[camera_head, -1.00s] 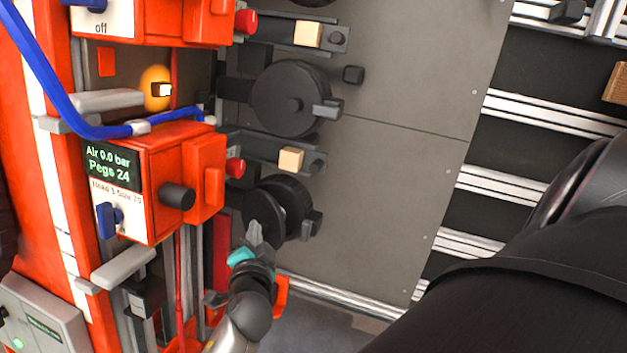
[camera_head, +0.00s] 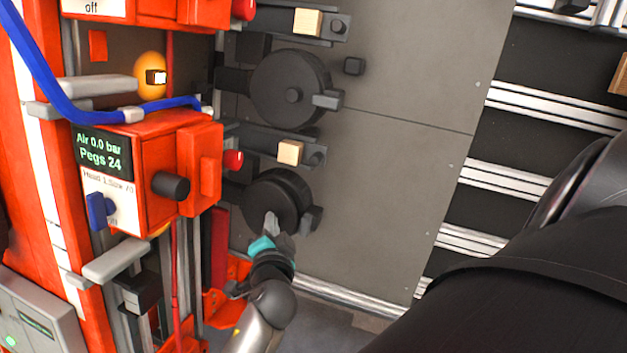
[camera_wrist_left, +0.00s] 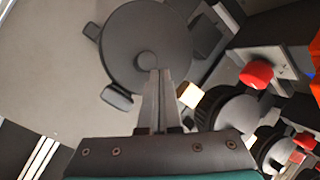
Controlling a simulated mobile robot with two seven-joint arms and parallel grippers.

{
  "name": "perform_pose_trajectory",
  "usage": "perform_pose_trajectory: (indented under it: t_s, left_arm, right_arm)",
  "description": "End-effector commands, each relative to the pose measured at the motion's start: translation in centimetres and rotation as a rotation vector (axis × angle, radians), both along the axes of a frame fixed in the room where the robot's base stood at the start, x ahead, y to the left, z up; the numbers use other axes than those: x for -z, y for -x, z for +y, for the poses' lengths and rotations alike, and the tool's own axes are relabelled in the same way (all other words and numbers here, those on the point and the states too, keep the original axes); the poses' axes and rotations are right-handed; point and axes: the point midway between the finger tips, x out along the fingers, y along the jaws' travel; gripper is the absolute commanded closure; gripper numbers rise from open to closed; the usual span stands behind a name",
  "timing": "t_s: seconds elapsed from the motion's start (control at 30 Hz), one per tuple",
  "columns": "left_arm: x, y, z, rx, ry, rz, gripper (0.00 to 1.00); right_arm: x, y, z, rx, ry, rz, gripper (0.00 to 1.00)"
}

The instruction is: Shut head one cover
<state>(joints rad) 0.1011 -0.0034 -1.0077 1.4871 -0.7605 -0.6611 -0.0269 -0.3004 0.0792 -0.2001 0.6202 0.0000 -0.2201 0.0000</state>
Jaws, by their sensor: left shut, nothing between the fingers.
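The head one unit is an orange housing (camera_head: 150,160) whose label reads Head 1, with a display showing Air 0.0 bar and Pegs 24. Beside its lower right is a round black cover (camera_head: 268,196) with a side tab (camera_head: 312,219); it lies flat, parallel to the grey panel. A round black disc (camera_wrist_left: 135,45) with a tab fills the top of the left wrist view. My left gripper (camera_head: 272,222) is shut and empty, its fingertips over the lower part of the cover. In the wrist view its fingers (camera_wrist_left: 157,80) overlap the disc's hub; contact cannot be told. My right gripper is not seen.
Another round black cover (camera_head: 289,90) sits flat above. A black arm with a wooden block (camera_head: 290,152) lies between the two covers. A blue hose (camera_head: 60,95) loops at the left. The grey panel (camera_head: 400,170) to the right is mostly clear.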

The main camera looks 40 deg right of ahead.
Motion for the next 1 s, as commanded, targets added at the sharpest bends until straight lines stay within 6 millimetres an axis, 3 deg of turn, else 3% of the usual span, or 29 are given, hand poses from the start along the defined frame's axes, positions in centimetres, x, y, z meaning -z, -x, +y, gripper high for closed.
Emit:
perform_pose_trajectory:
  t_s: [0.6,1.0]
  left_arm:
    - [1.0,-0.2,-1.8,0.0,0.001,0.0,1.0]
    - [0.9,-0.2,-1.8,0.001,0.001,0.0,1.0]
  right_arm:
    - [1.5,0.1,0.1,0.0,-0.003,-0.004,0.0]
    - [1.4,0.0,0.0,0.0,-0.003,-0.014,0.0]
